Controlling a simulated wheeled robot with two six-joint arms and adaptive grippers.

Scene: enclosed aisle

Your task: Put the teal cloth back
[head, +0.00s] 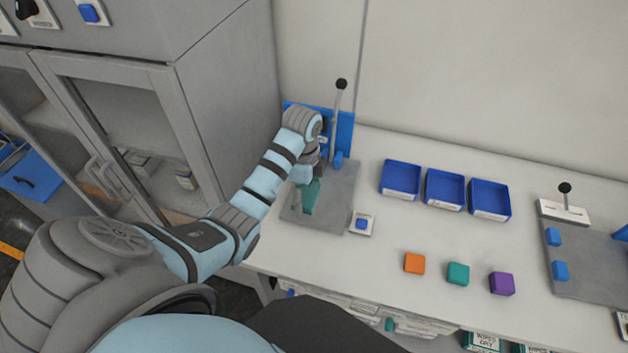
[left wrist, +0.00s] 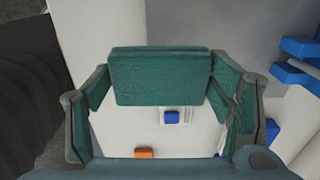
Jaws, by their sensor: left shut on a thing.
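The teal cloth (head: 311,197) hangs from my left gripper (head: 304,178) over the grey plate of the left fixture. In the left wrist view the teal cloth (left wrist: 160,76) looks like a thick folded pad between the fingers. My left gripper (left wrist: 160,100) is shut on it. The arm and wrist hide part of the cloth in the head view, and I cannot tell whether it touches the plate (head: 340,205). My right gripper is in neither view.
A lever (head: 338,120) stands behind my left gripper by a blue bracket (head: 345,132). A blue button (head: 361,224) is at the plate's corner. Blue trays (head: 444,189) and orange (head: 414,263), teal (head: 458,273) and purple (head: 502,283) blocks lie right. A grey cabinet (head: 225,100) stands left.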

